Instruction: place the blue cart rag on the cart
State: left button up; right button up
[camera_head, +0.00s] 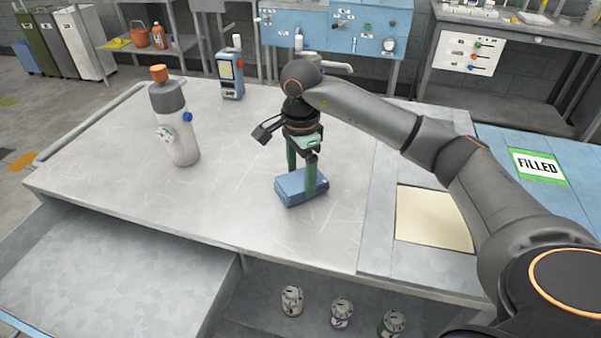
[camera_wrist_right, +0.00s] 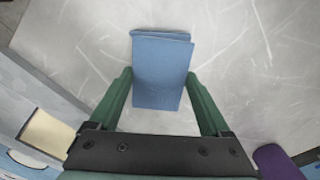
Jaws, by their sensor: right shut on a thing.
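The blue rag (camera_head: 290,190) is a folded block over the right-hand part of the scratched grey metal cart top (camera_head: 240,215). My right gripper (camera_head: 302,180) points down with its green fingers shut on the rag's two sides. In the right wrist view the rag (camera_wrist_right: 162,85) lies between the fingers, its far end sticking out past them. The rag is at or very close to the metal top; I cannot tell whether it touches. My left gripper is not in view.
A white bottle with an orange cap (camera_head: 175,130) stands on the top at left. A blue handheld device (camera_head: 230,75) stands at the back. Several small cans (camera_head: 341,313) sit on a lower shelf.

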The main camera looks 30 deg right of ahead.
aim_at(301, 179)
jog(key=shift+f, duration=0.15)
jog(key=o, duration=1.2)
jog(key=shift+c, duration=0.2)
notch_tip(301, 179, up, 12)
jog(key=p, duration=0.1)
jog(key=shift+r, duration=0.2)
